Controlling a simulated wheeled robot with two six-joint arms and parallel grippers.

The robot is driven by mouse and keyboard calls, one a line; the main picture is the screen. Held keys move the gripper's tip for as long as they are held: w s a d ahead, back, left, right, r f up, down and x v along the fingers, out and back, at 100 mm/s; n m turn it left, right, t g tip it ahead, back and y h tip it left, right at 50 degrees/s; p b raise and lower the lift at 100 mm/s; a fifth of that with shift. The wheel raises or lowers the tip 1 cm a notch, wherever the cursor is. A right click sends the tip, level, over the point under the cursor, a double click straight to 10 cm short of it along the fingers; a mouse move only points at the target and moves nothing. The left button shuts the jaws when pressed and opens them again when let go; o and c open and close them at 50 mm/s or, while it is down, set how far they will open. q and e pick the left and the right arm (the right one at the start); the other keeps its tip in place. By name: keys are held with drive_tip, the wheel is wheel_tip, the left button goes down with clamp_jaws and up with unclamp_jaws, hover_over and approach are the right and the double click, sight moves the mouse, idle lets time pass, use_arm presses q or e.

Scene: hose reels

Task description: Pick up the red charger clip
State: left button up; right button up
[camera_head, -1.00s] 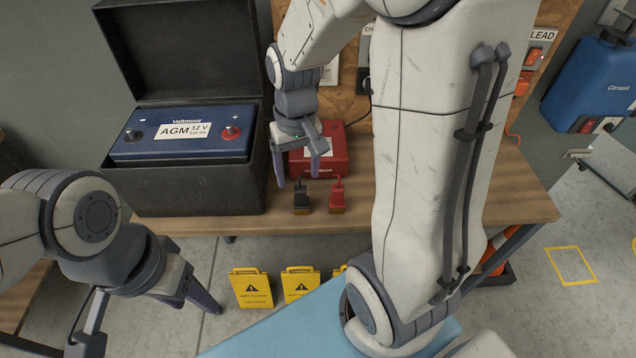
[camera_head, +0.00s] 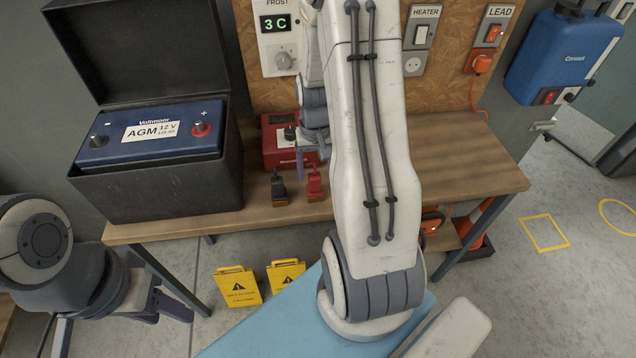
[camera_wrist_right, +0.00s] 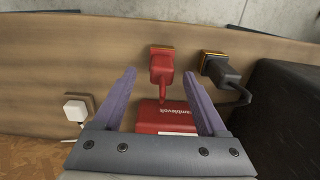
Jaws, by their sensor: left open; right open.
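The red charger clip (camera_head: 315,184) stands at the front edge of the wooden bench (camera_head: 440,150), in front of the red charger (camera_head: 275,150). In the right wrist view the red clip (camera_wrist_right: 161,68) lies between and beyond the fingertips of my open right gripper (camera_wrist_right: 157,78), not gripped. In the head view my right gripper (camera_head: 313,155) is just behind the clip, partly hidden by my arm. The black charger clip (camera_head: 279,188) stands left of the red one; it also shows in the right wrist view (camera_wrist_right: 222,72). My left gripper (camera_head: 120,325) is low at the left, open and empty.
An open black box (camera_head: 160,190) holding a blue battery (camera_head: 150,133) stands on the bench at left. Yellow warning signs (camera_head: 238,286) stand on the floor in front. The bench is clear at right.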

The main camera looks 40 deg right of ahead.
sight(315, 175)
drive_tip(key=shift+w+f+p, duration=0.2)
drive_tip(key=shift+f+p, duration=0.1)
drive_tip(key=shift+f, duration=1.65)
clamp_jaws()
drive_tip(key=shift+r, duration=0.1)
